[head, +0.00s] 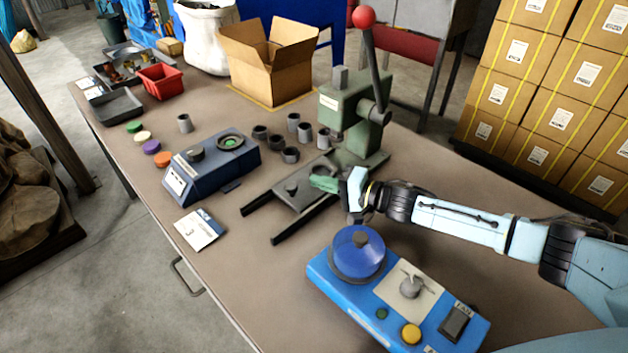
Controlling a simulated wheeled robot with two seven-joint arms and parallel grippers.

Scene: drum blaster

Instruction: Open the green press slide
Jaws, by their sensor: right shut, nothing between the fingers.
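The green press (352,108) stands on the table right of the middle, with a lever topped by a red ball (364,17). Two dark rails (293,225) run from its base toward the front left. The slide (302,199), a grey plate with a small knob (292,187), lies between the rails, in front of the press column. Part of the slide's far end is hidden. My right gripper (327,183) is shut and empty, its green fingertips over the slide's right side close to the knob; contact cannot be told. My left gripper is out of view.
A blue box with a round blue top (357,251) sits close in front of my right arm. A dark blue device (211,166) and several grey cups (290,155) stand left of the press. An open cardboard box (266,73) is behind. The table's front left is mostly clear.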

